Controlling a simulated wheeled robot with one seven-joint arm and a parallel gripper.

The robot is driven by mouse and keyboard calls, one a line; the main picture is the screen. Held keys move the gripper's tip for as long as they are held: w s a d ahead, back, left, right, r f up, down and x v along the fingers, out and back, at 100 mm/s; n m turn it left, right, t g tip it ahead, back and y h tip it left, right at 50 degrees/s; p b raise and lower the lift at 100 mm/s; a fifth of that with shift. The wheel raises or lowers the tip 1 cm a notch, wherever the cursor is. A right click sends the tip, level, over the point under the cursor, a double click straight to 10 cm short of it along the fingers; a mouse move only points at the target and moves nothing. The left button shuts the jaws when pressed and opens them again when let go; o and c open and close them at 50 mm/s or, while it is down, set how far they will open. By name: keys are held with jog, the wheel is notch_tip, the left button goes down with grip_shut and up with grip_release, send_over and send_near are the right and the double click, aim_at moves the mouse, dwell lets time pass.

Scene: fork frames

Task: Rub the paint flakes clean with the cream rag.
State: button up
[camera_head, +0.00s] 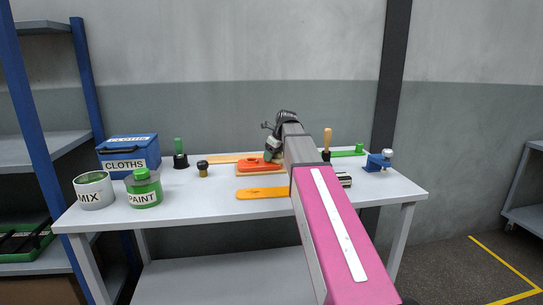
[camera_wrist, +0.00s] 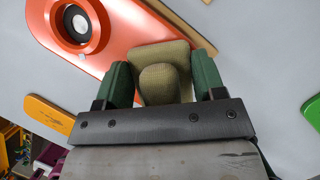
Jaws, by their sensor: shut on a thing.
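My gripper (camera_wrist: 163,78) has green fingertips in the wrist view, closed on the knob-like grip of a cream-olive cloth pad, the rag (camera_wrist: 160,54). The rag lies over or just above the edge of an orange plate with a dark round opening (camera_wrist: 98,40); I cannot tell whether it touches. In the head view my gripper (camera_head: 272,151) is over the orange piece (camera_head: 256,165) at the middle of the table; the rag is not clear there. I cannot make out paint flakes in either view; my gripper and arm may hide them.
The white table (camera_head: 200,205) holds a blue CLOTHS box (camera_head: 128,160), a MIX can (camera_head: 94,190) and a green PAINT jar (camera_head: 143,189) at left. An orange strip (camera_head: 262,193) lies in front. A blue clamp-like tool (camera_head: 378,161) stands at right.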

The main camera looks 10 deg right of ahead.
jog(key=shift+a, duration=0.1)
jog(key=shift+a+r, duration=0.1)
jog(key=shift+a, duration=0.65)
jog(key=shift+d, duration=0.1)
jog(key=shift+d, duration=0.75)
jog(key=shift+a+f, duration=0.15)
jog(key=shift+f, duration=0.05)
jog(key=shift+a+r, duration=0.1)
jog(key=shift+a, duration=0.55)
jog(key=shift+d, duration=0.85)
